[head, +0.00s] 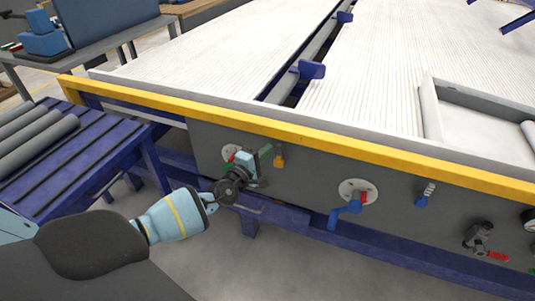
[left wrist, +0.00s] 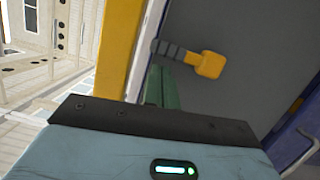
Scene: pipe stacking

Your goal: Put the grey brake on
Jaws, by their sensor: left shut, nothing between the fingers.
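My left gripper (head: 258,163) is in front of the dark grey side panel (head: 310,178), over a round white plate (head: 229,152) with a bit of red. It is shut and empty. A small grey stub with a yellow end (head: 279,160) is just right of the gripper, and shows in the left wrist view (left wrist: 208,64). I cannot tell which part is the grey brake. My right gripper is out of view.
A yellow rail (head: 330,146) runs above. A roller rack (head: 75,165) stands left.

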